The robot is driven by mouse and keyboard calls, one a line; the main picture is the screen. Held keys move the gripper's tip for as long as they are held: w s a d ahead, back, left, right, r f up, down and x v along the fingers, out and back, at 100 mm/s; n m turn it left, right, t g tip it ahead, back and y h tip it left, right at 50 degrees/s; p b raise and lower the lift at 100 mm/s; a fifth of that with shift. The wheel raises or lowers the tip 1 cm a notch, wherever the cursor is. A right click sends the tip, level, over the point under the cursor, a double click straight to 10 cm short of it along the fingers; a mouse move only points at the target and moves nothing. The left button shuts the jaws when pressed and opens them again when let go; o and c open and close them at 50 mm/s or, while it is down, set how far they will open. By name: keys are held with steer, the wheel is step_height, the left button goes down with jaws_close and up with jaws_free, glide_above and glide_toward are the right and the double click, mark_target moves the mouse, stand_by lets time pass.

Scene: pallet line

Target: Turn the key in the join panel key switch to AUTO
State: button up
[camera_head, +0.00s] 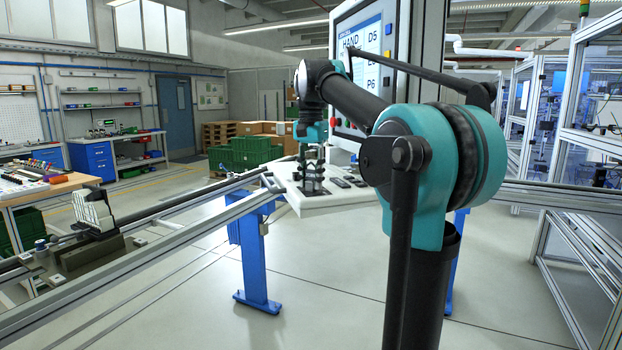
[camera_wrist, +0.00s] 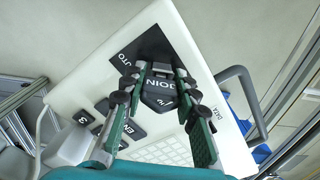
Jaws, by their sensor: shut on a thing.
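The white join panel (camera_head: 318,204) stands on a blue leg below the screen. It fills most of the wrist view (camera_wrist: 88,82), with a dark label plate (camera_wrist: 150,46) lettered AUTO on its left side and JOIN towards my gripper. My gripper (camera_wrist: 160,72) is over this plate with its green-padded fingers closed in, shut on the key of the switch. In the head view my gripper (camera_head: 311,183) points down onto the panel.
A screen (camera_head: 362,48) reading HAND stands behind the panel, partly covered by my arm. Keypad keys (camera_wrist: 122,132) and a grey side handle (camera_wrist: 243,95) are close to my fingers. A rail (camera_head: 190,215) runs at the left; the floor is open.

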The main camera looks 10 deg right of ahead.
steer(key=m, duration=0.4)
steer(key=shift+m, duration=0.3)
steer(key=m, duration=0.3)
steer(key=shift+m, duration=1.1)
steer(key=m, duration=0.2)
steer(key=shift+m, duration=0.4)
steer(key=m, duration=0.3)
steer(key=shift+a+m, duration=0.1)
steer(key=shift+m, duration=0.2)
steer(key=o, duration=0.7)
steer(key=shift+m, duration=0.4)
steer(key=o, duration=0.5)
steer(key=shift+o, duration=0.4)
